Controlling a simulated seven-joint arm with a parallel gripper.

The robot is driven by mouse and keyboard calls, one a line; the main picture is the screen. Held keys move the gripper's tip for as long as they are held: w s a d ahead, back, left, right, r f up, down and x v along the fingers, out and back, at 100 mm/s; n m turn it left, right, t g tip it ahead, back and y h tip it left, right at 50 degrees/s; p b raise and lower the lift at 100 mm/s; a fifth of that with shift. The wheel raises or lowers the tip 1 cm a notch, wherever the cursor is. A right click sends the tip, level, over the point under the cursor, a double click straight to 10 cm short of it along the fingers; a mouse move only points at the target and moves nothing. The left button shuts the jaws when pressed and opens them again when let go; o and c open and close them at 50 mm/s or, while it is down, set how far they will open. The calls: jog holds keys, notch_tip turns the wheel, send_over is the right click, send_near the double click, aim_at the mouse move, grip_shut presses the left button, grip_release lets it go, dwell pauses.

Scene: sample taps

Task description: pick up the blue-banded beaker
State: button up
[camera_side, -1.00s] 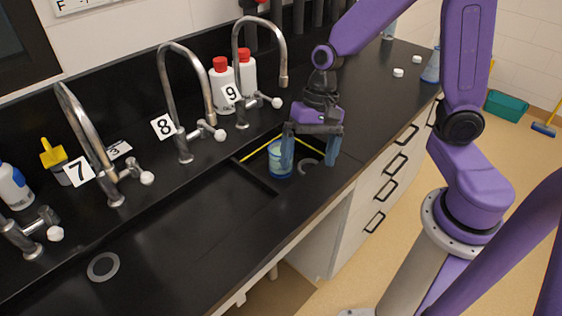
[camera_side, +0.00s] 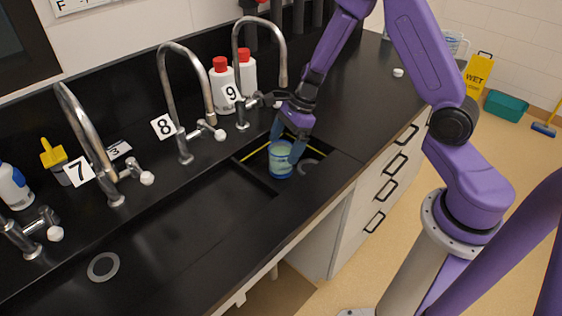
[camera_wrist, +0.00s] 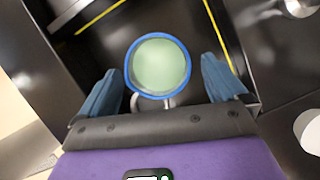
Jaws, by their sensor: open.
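The blue-banded beaker (camera_side: 280,160) stands upright in the small yellow-edged basin below tap 9, in the side view. It holds pale green liquid. In the wrist view I look down on the beaker (camera_wrist: 158,66), with its blue rim around the green liquid. My gripper (camera_side: 289,143) is close beside and above it, with its blue fingers partly in front of or behind the glass. In the wrist view the open fingers of my gripper (camera_wrist: 170,90) lie left and right of the beaker's near side, with a gap on each side.
Tap 9 (camera_side: 283,62) arches close to my gripper, with its handle near the wrist. Tap 8 (camera_side: 208,85) stands further left. White bottles with red caps (camera_side: 221,85) stand behind. The large basin (camera_side: 190,225) at left is clear apart from its drain.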

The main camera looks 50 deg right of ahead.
aim_at(279, 158)
jog(key=shift+x, duration=2.65)
jog(key=c, duration=1.3)
jog(key=shift+c, duration=0.2)
jog(key=shift+r, duration=0.2)
jog(key=shift+r, duration=1.2)
jog(key=shift+s+r, duration=0.15)
jog(key=shift+r, duration=0.2)
jog(key=shift+s+d+r, duration=0.2)
jog(key=shift+s+r, duration=1.35)
jog(key=shift+s, duration=0.65)
jog(key=shift+s+d+r, duration=0.15)
jog(key=shift+s+r, duration=1.4)
jog(key=shift+s, duration=0.65)
jog(key=shift+s+d+r, duration=0.2)
jog(key=shift+s+r, duration=1.35)
jog(key=shift+s, duration=0.6)
